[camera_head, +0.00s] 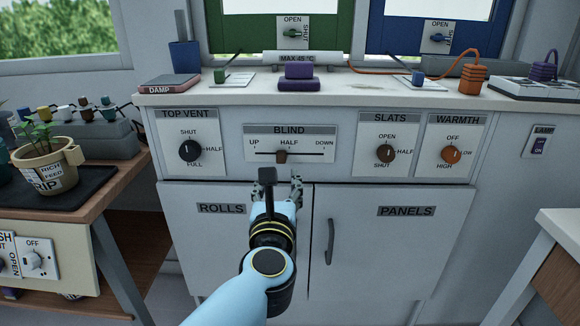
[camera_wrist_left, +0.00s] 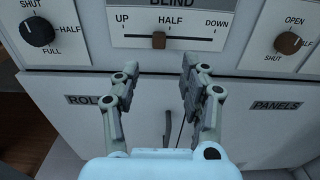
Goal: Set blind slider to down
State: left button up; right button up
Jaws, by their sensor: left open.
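The blind slider has a small brown knob (camera_head: 281,156) on a dark horizontal track, on a white panel (camera_head: 313,145) labelled BLIND with UP, HALF and DOWN from left to right. My left gripper (camera_head: 282,184) is just below the panel in the head view. In the left wrist view its two fingers (camera_wrist_left: 157,80) are spread apart with nothing between them, below the knob and not touching it. My right gripper is in neither view.
Round knobs sit either side: TOP VENT (camera_head: 190,151) to the left, SLATS (camera_head: 385,153) and WARMTH (camera_head: 453,154) to the right. Below are cupboard doors with a handle (camera_head: 329,242). The worktop (camera_head: 370,88) above holds a purple block (camera_head: 298,78). A potted plant (camera_head: 47,168) stands left.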

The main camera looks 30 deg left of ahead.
aim_at(281, 158)
pick_arm(q)
jog(key=x, duration=0.9)
jog(key=shift+w+a, duration=0.2)
jog(key=shift+w, duration=0.15)
jog(key=shift+w+a, duration=0.2)
jog(key=shift+w, duration=0.1)
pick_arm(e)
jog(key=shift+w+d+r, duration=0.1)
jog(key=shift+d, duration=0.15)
pick_arm(q)
jog(key=shift+c, duration=0.4)
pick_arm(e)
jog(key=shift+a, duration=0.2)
pick_arm(q)
grip_shut()
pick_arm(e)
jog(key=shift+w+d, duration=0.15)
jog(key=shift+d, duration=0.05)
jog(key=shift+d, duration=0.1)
